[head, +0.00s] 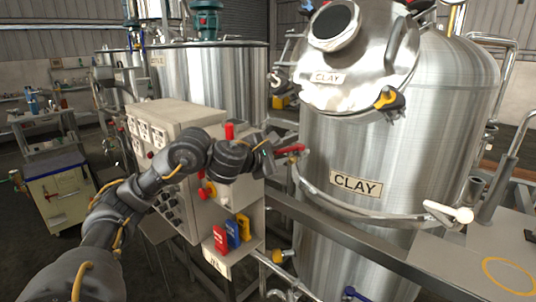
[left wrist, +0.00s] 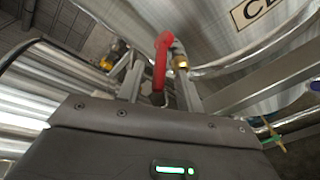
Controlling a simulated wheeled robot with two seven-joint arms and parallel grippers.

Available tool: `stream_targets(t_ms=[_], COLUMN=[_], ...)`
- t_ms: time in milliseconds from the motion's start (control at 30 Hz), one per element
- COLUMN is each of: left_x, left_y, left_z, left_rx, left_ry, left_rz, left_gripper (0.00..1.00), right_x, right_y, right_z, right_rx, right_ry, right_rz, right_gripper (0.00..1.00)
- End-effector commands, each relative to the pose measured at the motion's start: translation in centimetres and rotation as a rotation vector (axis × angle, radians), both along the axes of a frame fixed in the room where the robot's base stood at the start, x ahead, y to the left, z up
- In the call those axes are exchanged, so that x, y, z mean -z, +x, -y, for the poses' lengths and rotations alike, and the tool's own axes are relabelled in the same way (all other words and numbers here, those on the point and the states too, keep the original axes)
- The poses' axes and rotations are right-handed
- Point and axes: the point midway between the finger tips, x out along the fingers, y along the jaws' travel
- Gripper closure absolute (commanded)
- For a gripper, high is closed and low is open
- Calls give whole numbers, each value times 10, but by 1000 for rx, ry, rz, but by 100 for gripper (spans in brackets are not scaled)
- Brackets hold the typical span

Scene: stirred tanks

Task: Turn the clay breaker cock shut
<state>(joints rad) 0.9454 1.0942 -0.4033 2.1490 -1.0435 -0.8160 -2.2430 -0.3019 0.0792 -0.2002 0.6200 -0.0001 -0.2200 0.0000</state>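A red lever handle (head: 290,149) sticks out beside the steel tank labelled CLAY (head: 355,184), at its left side. My left gripper (head: 275,156) is right at this handle, between the grey control box and the tank. In the left wrist view the red handle (left wrist: 160,62) lies between my two parted grey fingers, with a brass fitting (left wrist: 180,62) by its upper end. The gripper (left wrist: 160,85) looks open around the handle, and I cannot tell whether a finger touches it. My right gripper is not in view.
A steel rail (head: 340,238) crosses before the tank. A yellow-sided cart (head: 60,195) stands at the left.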

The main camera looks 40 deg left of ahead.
Motion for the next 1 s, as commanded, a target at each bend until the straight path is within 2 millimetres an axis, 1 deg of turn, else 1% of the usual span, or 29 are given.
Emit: stream_targets(t_ms=[33,300,400,500,633,867,900,1000], left_x=[-4,-16,-19,-20,-21,-21,-21,-16], left_y=[-8,-61,-76,-87,-93,-94,-94,-92], left_z=[-1,-1,-1,-1,-1,-1,-1,3], left_rx=[0,-1,-1,-1,-1,-1,-1,2], left_ry=[5,7,6,5,2,0,0,-27], left_rz=[4,3,2,2,1,0,0,-6], left_gripper=[64,64,64,64,64,64,65,78], right_x=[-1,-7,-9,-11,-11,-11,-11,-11], right_y=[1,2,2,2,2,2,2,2], right_z=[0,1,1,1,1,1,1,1], right_rx=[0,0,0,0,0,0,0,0], right_ry=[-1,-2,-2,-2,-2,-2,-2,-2], right_rz=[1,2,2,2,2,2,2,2], right_gripper=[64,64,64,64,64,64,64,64])
